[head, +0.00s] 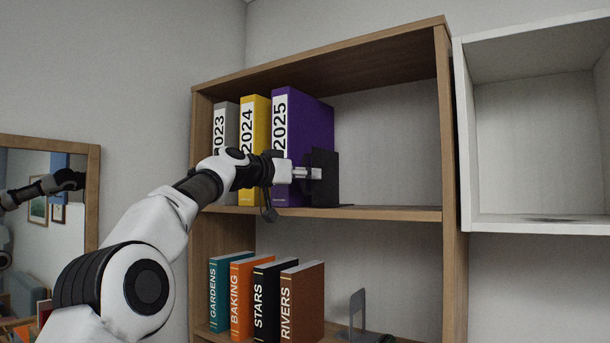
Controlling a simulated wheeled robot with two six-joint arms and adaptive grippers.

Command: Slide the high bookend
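The high bookend (326,190) is a black upright plate with a flat foot, standing on the upper shelf just right of the purple 2025 binder (312,122). My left gripper (314,173) reaches in from the left, in front of the binders, with its fingertips at the front edge of the bookend. The fingertips overlap the plate in the picture. I cannot tell whether they are closed on it or only beside it. My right gripper is not clearly seen.
A yellow 2024 binder (255,112) and a grey 2023 binder (226,125) stand left of the purple one. The upper shelf board (395,213) is clear to the right. Below, several books and a grey bookend (357,309) stand. A white cabinet (540,222) hangs at right.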

